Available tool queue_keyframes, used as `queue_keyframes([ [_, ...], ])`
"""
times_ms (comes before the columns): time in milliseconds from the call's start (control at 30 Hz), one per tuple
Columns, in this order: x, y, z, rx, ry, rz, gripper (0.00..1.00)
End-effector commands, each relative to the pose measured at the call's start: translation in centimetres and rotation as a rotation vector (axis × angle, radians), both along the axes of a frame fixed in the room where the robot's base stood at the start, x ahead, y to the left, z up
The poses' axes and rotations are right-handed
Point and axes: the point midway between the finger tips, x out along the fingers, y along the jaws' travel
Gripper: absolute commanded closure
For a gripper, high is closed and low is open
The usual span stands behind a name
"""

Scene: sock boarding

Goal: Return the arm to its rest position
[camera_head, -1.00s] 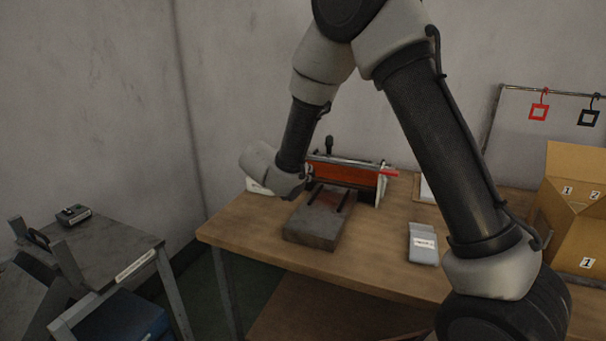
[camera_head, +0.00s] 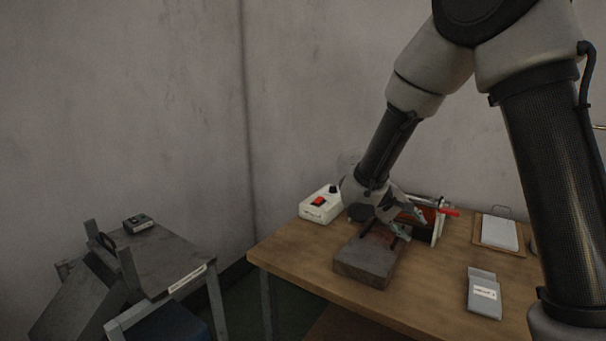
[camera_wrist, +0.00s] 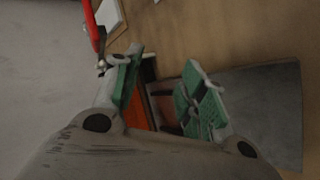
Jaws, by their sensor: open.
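My gripper (camera_head: 402,212) is above the machine with the orange-red panel on the wooden table, at the end of my bent arm. In the wrist view my gripper (camera_wrist: 160,92) shows two green-padded fingers spread apart with nothing between them. The grey block (camera_head: 366,262) of the machine lies just below and in front of the fingers; it also shows in the wrist view (camera_wrist: 262,110). The orange-red panel (camera_wrist: 136,107) is partly hidden behind the fingers. The red handle (camera_head: 450,212) sticks out to the right of the fingers.
A white control box (camera_head: 319,205) with a red switch stands left of my gripper. A grey labelled packet (camera_head: 483,293) and a clipboard (camera_head: 497,232) lie to the right. A grey side table (camera_head: 165,258) with a small device (camera_head: 138,223) stands at left. The wooden table's (camera_head: 425,295) front middle is bare.

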Motion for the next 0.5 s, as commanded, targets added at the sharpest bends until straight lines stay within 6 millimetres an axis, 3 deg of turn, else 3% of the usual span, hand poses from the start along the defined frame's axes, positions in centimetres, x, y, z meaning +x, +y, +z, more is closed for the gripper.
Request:
queue_keyframes([
  [100,-6.0,-3.9,3.0,0.096,0.192,-0.01,0.58],
  [200,-11.2,-5.7,4.7,0.23,0.298,0.002,0.58],
  [367,-18.0,-6.6,6.9,0.471,0.321,0.026,0.58],
  [500,-22.5,-6.3,8.7,0.664,0.217,0.011,0.58],
])
